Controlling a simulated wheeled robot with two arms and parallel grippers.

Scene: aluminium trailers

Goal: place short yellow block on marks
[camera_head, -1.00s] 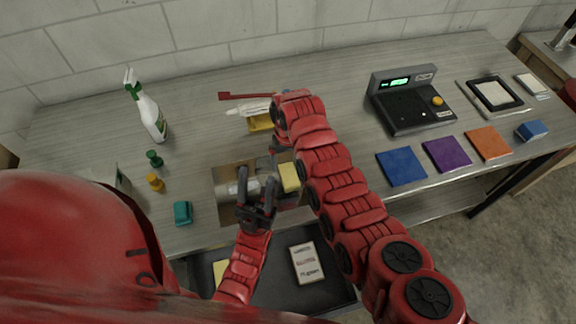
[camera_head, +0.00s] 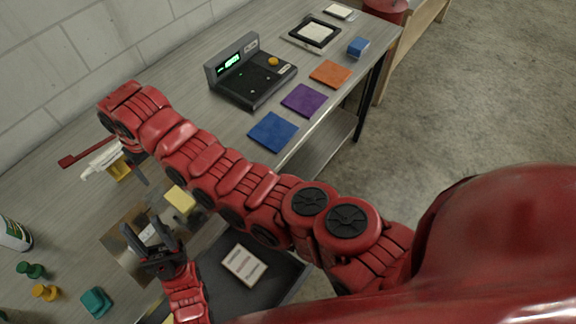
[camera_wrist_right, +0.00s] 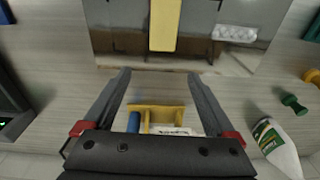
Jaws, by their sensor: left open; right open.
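A yellow block (camera_head: 180,200) lies on a shiny metal-and-brown plate (camera_head: 118,243) near the bench's front edge. In the right wrist view the block (camera_wrist_right: 164,25) is at the top, beyond the fingertips. My right gripper (camera_wrist_right: 158,74) is open, with nothing held between its fingers. In the head view my arm partly hides it. My left gripper (camera_head: 145,226) is open, just left of and below the yellow block, over the plate. A white item (camera_wrist_right: 235,33) lies on the plate, apart from the block. I cannot make out any marks.
A yellow holder (camera_wrist_right: 163,114) with blue and white items sits below my right fingers. Blue (camera_head: 272,131), purple (camera_head: 304,100) and orange (camera_head: 330,74) squares lie right of my arm. A dark tray (camera_head: 270,275) is below.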

